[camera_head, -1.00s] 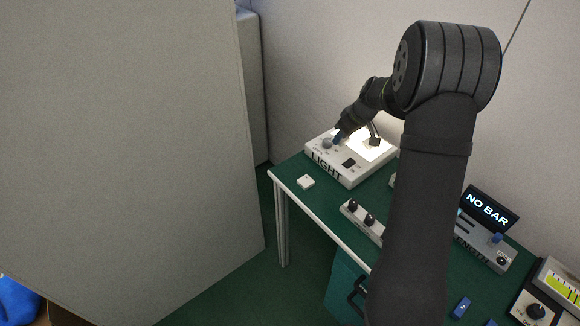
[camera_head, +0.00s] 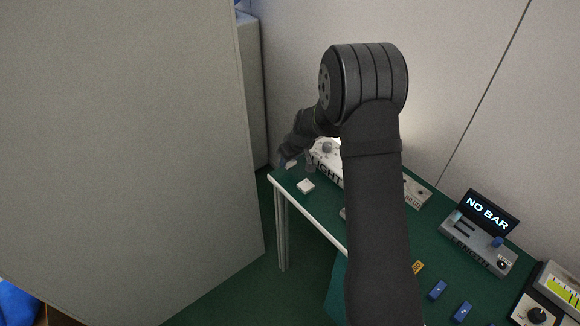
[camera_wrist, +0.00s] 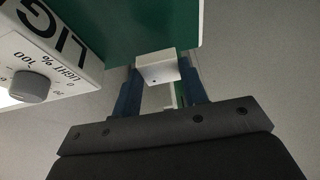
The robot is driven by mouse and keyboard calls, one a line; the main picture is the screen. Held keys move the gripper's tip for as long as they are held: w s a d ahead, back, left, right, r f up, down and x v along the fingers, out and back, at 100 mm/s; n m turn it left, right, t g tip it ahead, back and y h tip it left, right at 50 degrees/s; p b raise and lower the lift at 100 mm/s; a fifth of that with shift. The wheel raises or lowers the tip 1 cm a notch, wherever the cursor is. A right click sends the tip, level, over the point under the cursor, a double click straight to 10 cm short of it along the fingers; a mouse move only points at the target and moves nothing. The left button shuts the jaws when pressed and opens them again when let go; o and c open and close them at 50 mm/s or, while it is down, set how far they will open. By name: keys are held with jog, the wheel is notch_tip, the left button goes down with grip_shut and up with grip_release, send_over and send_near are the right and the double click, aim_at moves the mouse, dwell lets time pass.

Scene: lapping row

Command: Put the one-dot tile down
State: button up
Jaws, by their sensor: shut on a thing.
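My gripper (camera_wrist: 160,88) is shut on a small white tile (camera_wrist: 158,66), held between its two blue fingers. I take this to be the one-dot tile, though its dots cannot be clearly read. In the head view my gripper (camera_head: 283,160) is at the far left corner of the green table (camera_head: 322,203), left of the light box. The held tile (camera_head: 291,164) shows there as a pale patch. I cannot tell whether it touches the table.
The light box (camera_wrist: 45,50) with its grey knob (camera_wrist: 30,86) stands beside my gripper. The table edge is close, with open floor beyond. A NO BAR display (camera_head: 487,211) and blue blocks (camera_head: 438,289) are to the right. A grey partition (camera_head: 120,140) stands left.

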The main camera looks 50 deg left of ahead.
aim_at(292, 163)
jog(key=shift+f, duration=2)
jog(key=shift+f, duration=0.1)
jog(key=o, duration=1)
jog(key=v, duration=1.2)
jog(key=shift+a, duration=0.1)
jog(key=x, duration=1.2)
jog(key=shift+r, duration=1.2)
